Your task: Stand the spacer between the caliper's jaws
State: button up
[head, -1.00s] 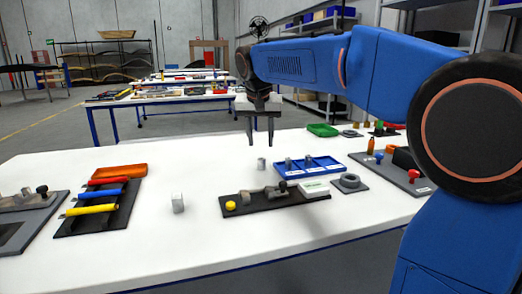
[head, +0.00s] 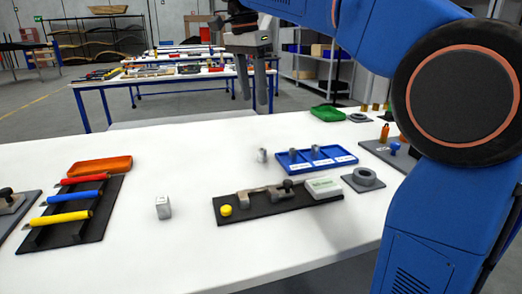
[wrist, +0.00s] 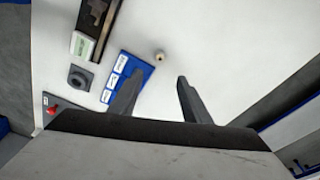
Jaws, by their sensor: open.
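A small grey metal cylinder, which looks like the spacer (head: 262,156), stands on the white table just left of the blue tray. In the wrist view it is the small round end (wrist: 159,56), beyond the fingertips and roughly between them. My gripper (head: 256,98) is open and empty, well above the table and apart from the spacer. It also shows in the wrist view (wrist: 157,82).
The blue tray (head: 345,160) holds small grey cylinders. A yellow cap (head: 226,210) and white box (head: 322,187) sit on the caliper's board. A grey block (head: 163,207) stands left, near a rack of coloured-handled tools (head: 72,217). A grey ring block (head: 364,179) is right.

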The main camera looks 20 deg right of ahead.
aim_at(262, 149)
jog(key=d+f, duration=0.1)
jog(key=f, duration=1)
jog(key=w+d+f, duration=0.1)
jog(key=f, duration=0.5)
jog(key=shift+w+d, duration=0.1)
jog(key=shift+d, duration=0.2)
grip_shut()
jog(key=shift+r, duration=0.1)
